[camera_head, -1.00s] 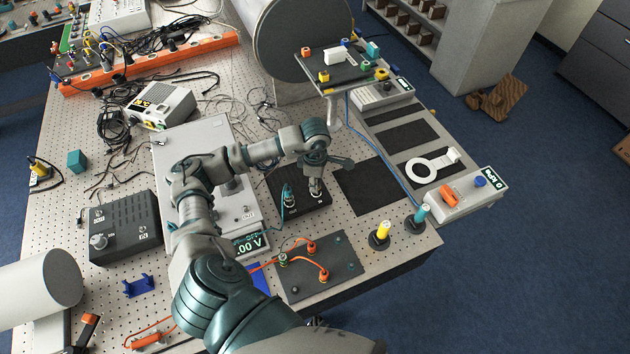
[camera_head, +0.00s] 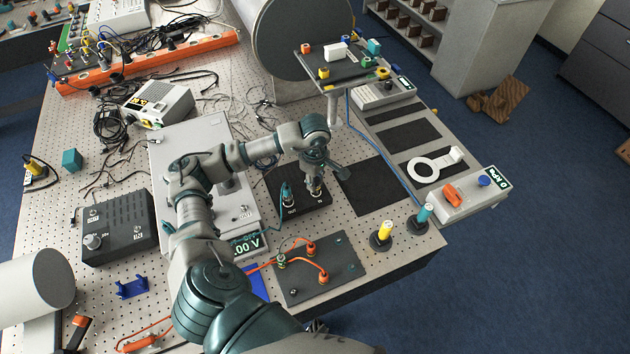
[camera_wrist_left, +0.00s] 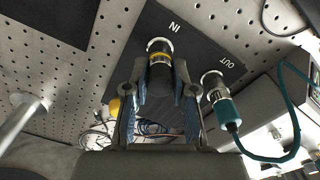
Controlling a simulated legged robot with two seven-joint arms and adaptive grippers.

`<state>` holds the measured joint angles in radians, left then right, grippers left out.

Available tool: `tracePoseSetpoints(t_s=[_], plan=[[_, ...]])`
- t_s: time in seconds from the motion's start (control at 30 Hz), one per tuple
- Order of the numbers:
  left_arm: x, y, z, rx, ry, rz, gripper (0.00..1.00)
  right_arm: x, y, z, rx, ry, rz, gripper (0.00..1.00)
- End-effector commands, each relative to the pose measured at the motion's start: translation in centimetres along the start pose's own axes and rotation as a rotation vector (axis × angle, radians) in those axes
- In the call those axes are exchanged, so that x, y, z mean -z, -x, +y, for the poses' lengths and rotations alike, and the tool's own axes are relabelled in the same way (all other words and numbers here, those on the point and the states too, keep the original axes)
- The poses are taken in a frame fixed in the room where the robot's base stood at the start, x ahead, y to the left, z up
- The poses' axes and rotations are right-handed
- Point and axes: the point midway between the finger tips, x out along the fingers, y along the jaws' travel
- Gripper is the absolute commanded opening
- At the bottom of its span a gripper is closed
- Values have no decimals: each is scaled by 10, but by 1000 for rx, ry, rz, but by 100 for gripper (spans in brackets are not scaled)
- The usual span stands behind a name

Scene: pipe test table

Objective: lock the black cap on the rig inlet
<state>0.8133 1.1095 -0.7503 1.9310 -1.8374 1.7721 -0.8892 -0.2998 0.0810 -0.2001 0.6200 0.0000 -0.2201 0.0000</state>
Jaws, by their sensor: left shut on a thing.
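The rig is a dark plate (camera_head: 305,207) on the perforated table, with ports marked IN and OUT; it also shows in the left wrist view (camera_wrist_left: 190,38). My left gripper (camera_wrist_left: 161,80) is shut on the black cap (camera_wrist_left: 161,72), which has a yellow band. The cap is at the IN fitting (camera_wrist_left: 158,45), in line with it; whether it is locked cannot be told. In the head view my left gripper (camera_head: 317,186) is over the IN side and mostly hides the cap. My right gripper is not in view.
A teal connector (camera_wrist_left: 226,110) with a cable sits on the OUT port, close beside my left gripper. A grey case (camera_head: 195,150) lies left of the rig. A raised tray (camera_head: 345,65) stands behind, and a panel with orange cables (camera_head: 318,268) lies in front.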

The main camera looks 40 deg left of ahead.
Motion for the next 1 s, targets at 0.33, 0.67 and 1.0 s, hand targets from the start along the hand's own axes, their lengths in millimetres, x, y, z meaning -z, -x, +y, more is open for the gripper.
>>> tracePoseSetpoints(t_s=[0.33, 0.67, 1.0], plan=[[0, -4, 1, 3, -418, -2, 0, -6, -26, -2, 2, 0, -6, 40], [0, -3, 1, 5, -458, -3, 0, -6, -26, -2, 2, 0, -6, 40], [0, -1, 1, 3, -606, -5, 55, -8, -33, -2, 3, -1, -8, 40]])
